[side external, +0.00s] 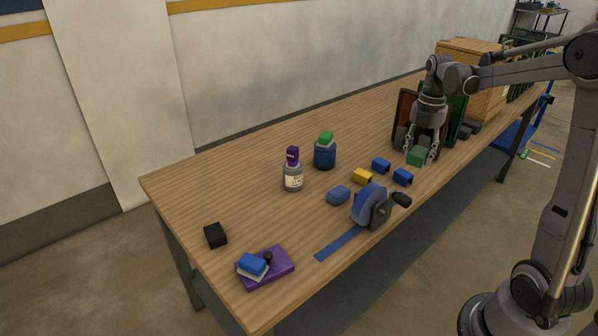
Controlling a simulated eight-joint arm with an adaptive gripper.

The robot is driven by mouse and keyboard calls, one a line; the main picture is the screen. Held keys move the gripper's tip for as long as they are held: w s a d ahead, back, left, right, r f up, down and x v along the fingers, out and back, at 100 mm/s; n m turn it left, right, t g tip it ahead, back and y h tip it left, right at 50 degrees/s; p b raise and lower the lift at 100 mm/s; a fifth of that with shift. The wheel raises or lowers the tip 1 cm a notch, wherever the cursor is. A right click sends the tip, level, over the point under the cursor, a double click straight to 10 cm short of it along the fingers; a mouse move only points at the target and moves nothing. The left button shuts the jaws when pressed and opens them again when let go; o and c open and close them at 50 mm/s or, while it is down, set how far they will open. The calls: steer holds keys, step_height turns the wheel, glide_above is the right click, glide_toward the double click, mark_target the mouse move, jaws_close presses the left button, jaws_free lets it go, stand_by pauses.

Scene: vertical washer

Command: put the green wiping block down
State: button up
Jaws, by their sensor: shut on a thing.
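The green wiping block (416,156) is between the fingertips of my gripper (417,151), low over the right part of the wooden table. My gripper points down and is shut on the block. I cannot tell whether the block touches the table top. An upright dark frame with a reddish-brown panel (405,108) stands just behind my gripper, partly hidden by it.
Blue blocks (381,166) and a yellow block (362,176) lie left of my gripper on the table (220,190). A tape dispenser (371,205), a labelled bottle (293,177) and a blue jar (325,155) stand further left. A wooden crate (470,75) is behind.

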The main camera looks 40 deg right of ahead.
steer(key=w+a+n, duration=0.1)
steer(key=w+a, duration=0.1)
steer(key=a, duration=0.2)
steer(key=w+a+n, duration=0.1)
steer(key=w+a, duration=0.1)
steer(key=a, duration=0.2)
steer(key=w+a+n, duration=0.1)
steer(key=w+a, duration=0.2)
steer(key=a, duration=0.1)
steer(key=shift+a, duration=0.2)
steer(key=w+a+n, duration=0.3)
steer(key=a+n, duration=0.1)
steer(key=a, duration=1)
glide_toward(319, 233)
step_height(319, 233, down, 6)
steer(key=shift+f, duration=0.2)
steer(key=shift+f, duration=0.1)
steer(key=o, duration=1.1)
